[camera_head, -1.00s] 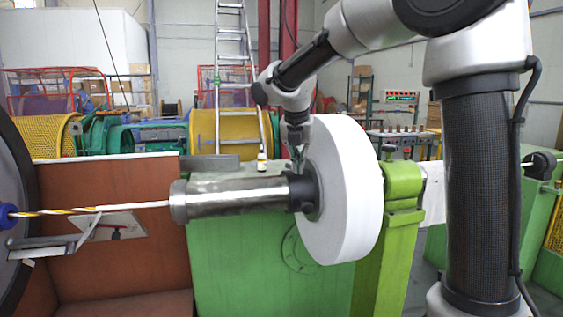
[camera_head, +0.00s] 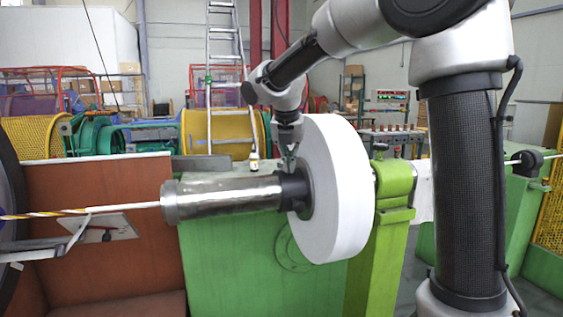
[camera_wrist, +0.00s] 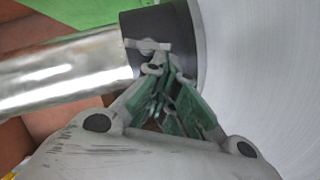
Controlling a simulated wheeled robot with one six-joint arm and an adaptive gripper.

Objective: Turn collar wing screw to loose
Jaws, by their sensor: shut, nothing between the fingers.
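The dark collar (camera_head: 294,191) sits on the steel shaft (camera_head: 225,198), against the white roll (camera_head: 340,190). In the wrist view the collar (camera_wrist: 146,22) carries a small grey wing screw (camera_wrist: 148,46) on its near side. My gripper (camera_head: 289,168) points down from above at the collar, beside the roll's left face. In the wrist view its green-padded fingers (camera_wrist: 165,72) are shut and empty, with their tips just below the wing screw. I cannot tell whether they touch it. The wing screw is too small to make out in the head view.
The roll's face (camera_wrist: 260,80) stands close to the right of my gripper. A green machine frame (camera_head: 385,230) is behind and right of the roll. A small bottle (camera_head: 254,162) stands on the ledge behind the shaft. Open space lies above the shaft.

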